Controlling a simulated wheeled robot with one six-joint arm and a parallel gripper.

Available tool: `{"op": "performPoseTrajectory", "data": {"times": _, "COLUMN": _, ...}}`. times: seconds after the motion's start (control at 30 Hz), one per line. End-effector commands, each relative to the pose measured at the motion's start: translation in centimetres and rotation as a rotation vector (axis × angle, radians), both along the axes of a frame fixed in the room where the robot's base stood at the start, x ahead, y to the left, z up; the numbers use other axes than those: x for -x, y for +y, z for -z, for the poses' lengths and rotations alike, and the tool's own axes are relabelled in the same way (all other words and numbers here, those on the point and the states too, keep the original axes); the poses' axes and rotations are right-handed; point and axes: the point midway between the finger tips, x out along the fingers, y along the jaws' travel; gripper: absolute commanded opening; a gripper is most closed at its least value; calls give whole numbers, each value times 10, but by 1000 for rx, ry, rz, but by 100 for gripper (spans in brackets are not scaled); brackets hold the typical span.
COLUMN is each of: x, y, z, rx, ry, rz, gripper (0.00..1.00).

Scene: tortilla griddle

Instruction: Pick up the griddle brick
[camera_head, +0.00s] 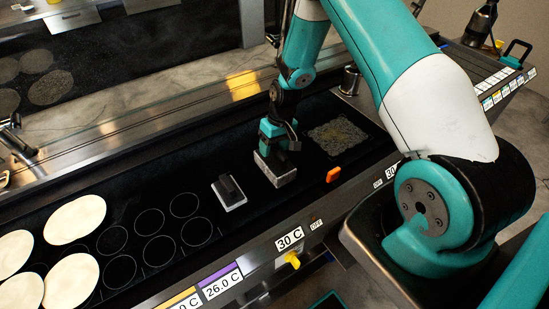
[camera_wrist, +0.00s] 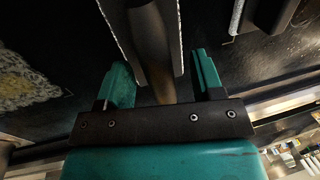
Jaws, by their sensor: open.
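A grey block with a dark bar-shaped handle, which looks like the griddle brick (camera_head: 275,170), lies on the black griddle (camera_head: 190,262). My gripper (camera_head: 279,146) is right above it in the head view and hides much of its top. In the wrist view, my gripper (camera_wrist: 162,78) is open, and the brick's handle (camera_wrist: 150,42) runs between the two teal fingers. A gap shows on each side of the handle. The brick's speckled grey edges (camera_wrist: 178,38) show on both sides of the handle.
A second block with a black handle (camera_head: 229,192) lies to the left. Several pale tortillas (camera_head: 75,219) lie farther left beside drawn circles. A crusted patch (camera_head: 338,136) and an orange item (camera_head: 333,175) are to the right. A front rail (camera_head: 262,257) carries temperature labels.

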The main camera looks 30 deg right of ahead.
Motion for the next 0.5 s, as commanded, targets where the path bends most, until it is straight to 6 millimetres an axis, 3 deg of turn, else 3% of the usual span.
{"op": "performPoseTrajectory", "data": {"times": 0.2, "x": 1, "y": 5, "z": 20, "rx": 0, "ry": 2, "rz": -1, "gripper": 61}}
{"op": "performPoseTrajectory", "data": {"times": 0.43, "x": 0, "y": 5, "z": 22, "rx": 0, "ry": 0, "rz": -1, "gripper": 61}}
{"op": "performPoseTrajectory", "data": {"times": 0.47, "x": 0, "y": 5, "z": 22, "rx": 0, "ry": 0, "rz": -1, "gripper": 59}}
{"op": "performPoseTrajectory", "data": {"times": 0.5, "x": 0, "y": 5, "z": 22, "rx": 0, "ry": 0, "rz": 0, "gripper": 50}}
